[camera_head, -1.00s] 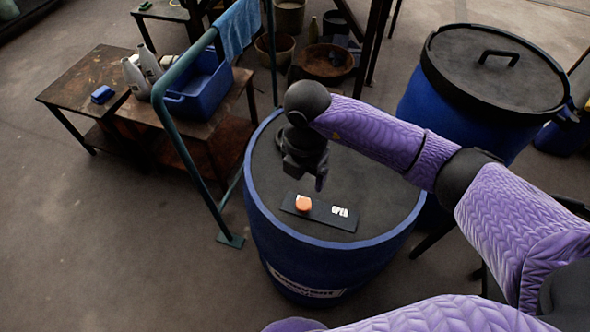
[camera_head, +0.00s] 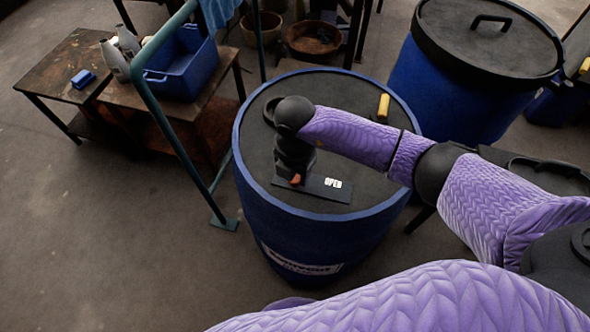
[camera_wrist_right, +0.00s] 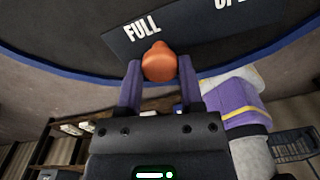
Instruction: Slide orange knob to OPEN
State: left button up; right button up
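The orange knob (camera_head: 295,180) sits on a black strip (camera_head: 313,187) on top of the blue drum (camera_head: 300,235). The strip bears white labels, FULL in the right wrist view and OPEN in the head view. The knob is at the FULL end, apart from OPEN. My right gripper (camera_head: 296,176) reaches down over it and partly hides it. In the right wrist view the right gripper (camera_wrist_right: 160,75) has a finger on each side of the knob (camera_wrist_right: 159,62), which fills the gap between the fingertips. My left gripper is not in view.
A yellow object (camera_head: 383,107) lies on the drum top behind my right forearm. A lidded blue drum (camera_head: 440,90) stands at the back right. A green rail (camera_head: 180,135) runs along the left, before a table with a blue bin (camera_head: 185,70). The floor at left is clear.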

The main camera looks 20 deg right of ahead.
aim_at(330, 193)
grip_shut()
jog(key=s+d+p, duration=0.1)
jog(key=d, duration=0.1)
jog(key=s+d+p, duration=0.1)
jog(key=d+p, duration=0.1)
jog(key=s+d+p, duration=0.1)
jog(key=s+d, duration=0.1)
jog(key=shift+r+p, duration=0.15)
jog(key=shift+p, duration=0.15)
jog(key=o, duration=0.7)
grip_release()
jog(key=shift+s+d, duration=0.1)
jog(key=shift+d, duration=0.05)
